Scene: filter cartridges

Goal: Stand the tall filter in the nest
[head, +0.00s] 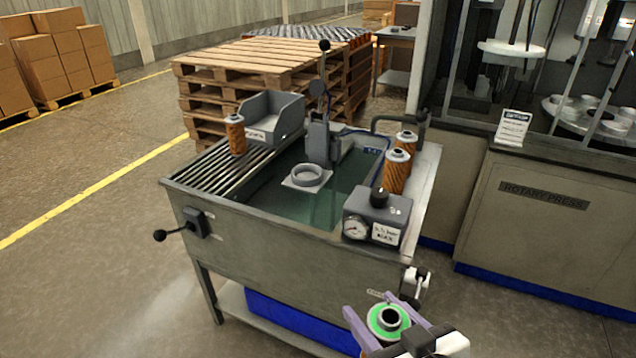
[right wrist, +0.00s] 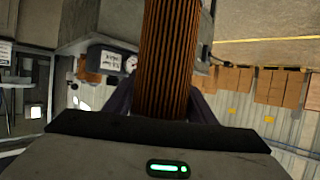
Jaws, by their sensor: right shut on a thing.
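My right gripper (head: 376,314) is shut on a tall filter, low at the front right of the bench. In the head view the filter (head: 390,318) is seen from its end, a green ring around a dark centre. In the right wrist view its long orange-brown pleated body (right wrist: 166,60) stands between the fingers; its ends are out of that frame. The nest (head: 307,176), a pale ring on a square plate, sits empty in the bench's sunken basin. The held filter is well apart from it. My left gripper is not in view.
A grey gauge box (head: 376,217) stands at the bench's front right corner, with two orange filters (head: 397,173) behind it. Another filter (head: 236,136) stands on the slatted rack by a grey bin (head: 272,118). A post (head: 322,140) rises behind the nest.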

